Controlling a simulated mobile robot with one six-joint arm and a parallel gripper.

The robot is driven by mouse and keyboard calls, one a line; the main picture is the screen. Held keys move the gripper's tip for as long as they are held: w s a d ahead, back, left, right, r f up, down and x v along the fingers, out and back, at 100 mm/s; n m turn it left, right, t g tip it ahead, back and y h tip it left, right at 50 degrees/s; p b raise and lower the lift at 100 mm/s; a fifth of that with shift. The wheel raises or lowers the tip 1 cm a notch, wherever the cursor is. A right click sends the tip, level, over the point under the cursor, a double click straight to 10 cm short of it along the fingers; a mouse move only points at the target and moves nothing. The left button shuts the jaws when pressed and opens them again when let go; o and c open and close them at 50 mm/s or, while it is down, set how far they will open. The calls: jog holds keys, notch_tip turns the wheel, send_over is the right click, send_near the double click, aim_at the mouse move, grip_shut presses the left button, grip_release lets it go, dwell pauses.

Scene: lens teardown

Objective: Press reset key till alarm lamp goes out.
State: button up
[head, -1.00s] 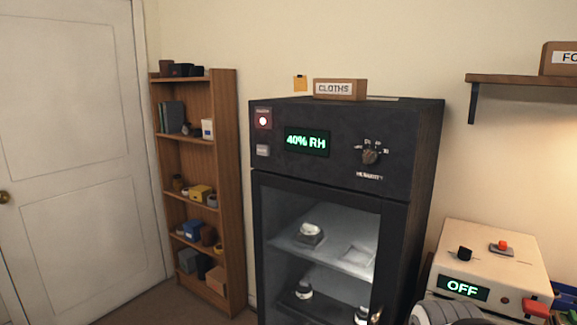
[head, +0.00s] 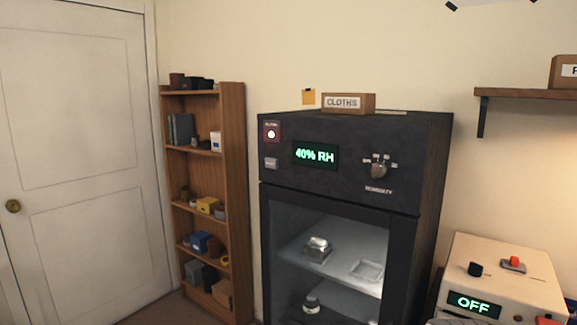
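The dark dry cabinet (head: 350,135) stands in the middle of the head view.
A cream unit (head: 505,270) reading OFF stands at right below a wall shelf (head: 530,94). A bookcase (head: 235,200) and a door (head: 80,160) are at left.

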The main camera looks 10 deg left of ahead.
grip_shut()
dwell(1.2)
